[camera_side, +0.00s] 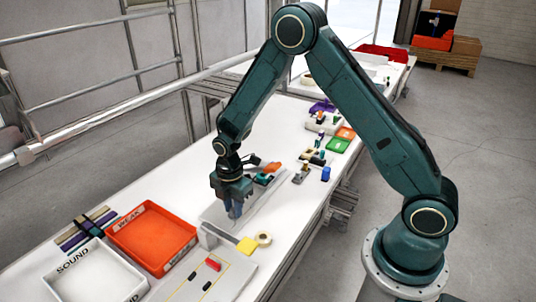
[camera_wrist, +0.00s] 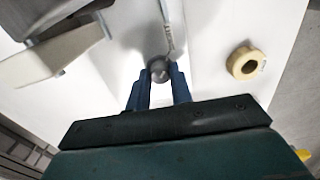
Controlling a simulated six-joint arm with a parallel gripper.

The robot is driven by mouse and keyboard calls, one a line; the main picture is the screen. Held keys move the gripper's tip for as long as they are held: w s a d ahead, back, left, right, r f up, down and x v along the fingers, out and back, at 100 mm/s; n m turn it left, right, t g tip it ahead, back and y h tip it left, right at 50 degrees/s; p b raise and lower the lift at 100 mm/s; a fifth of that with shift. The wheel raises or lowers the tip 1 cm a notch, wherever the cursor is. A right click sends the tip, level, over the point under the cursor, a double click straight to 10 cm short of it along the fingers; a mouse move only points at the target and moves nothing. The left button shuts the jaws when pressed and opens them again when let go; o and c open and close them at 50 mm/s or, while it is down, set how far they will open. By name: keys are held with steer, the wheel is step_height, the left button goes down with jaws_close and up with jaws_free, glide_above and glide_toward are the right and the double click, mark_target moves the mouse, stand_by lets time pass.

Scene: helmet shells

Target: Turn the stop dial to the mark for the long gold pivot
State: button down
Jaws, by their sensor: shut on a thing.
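My gripper (camera_wrist: 159,82) points down over the white bench. Its two blue fingers are shut on a small round grey knob (camera_wrist: 159,66), which looks like the stop dial. In the side view my gripper (camera_side: 236,212) is low over a pale grey plate on the bench, and the fingers hide the knob there. The dial's marks cannot be made out in either view. I cannot pick out a long gold pivot.
An orange tray (camera_side: 150,238) marked WEAK and a white tray (camera_side: 95,275) marked SOUND stand at left. Small coloured parts crowd the bench behind.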

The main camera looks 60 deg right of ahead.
mark_target(233, 209)
steer(key=shift+m, duration=0.6)
steer(key=c, duration=1.2)
jaws_free()
steer(key=shift+c, duration=0.2)
step_height(233, 209, up, 14)
steer(key=shift+f, duration=0.1)
